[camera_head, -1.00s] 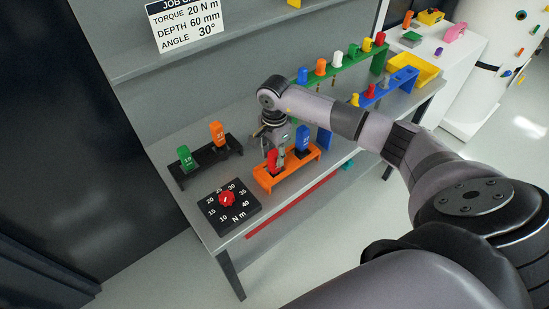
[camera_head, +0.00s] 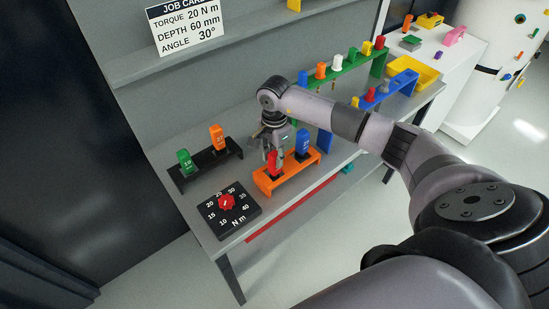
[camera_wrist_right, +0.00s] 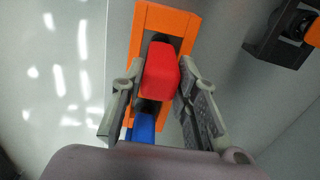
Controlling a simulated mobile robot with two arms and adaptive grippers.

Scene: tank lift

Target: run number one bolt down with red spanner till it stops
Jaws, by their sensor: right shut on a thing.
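The red spanner (camera_head: 274,163) stands upright in the orange rack (camera_head: 312,158) near the bench's front edge. My right gripper (camera_head: 272,152) is over it from above, shut on its red handle. In the right wrist view the red spanner (camera_wrist_right: 160,75) lies between the two fingers of the right gripper (camera_wrist_right: 160,92), over the orange rack (camera_wrist_right: 190,22). The spanner's lower end is hidden. I cannot make out which bolt is number one. My left gripper is not in view.
A blue-handled tool (camera_head: 303,140) stands beside the red one in the same rack. A black rack (camera_head: 206,156) holds green and orange tools. A torque dial (camera_head: 229,211) with a red knob lies in front. Green (camera_head: 340,76) and blue racks stand behind. A white tank (camera_head: 500,60) is far right.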

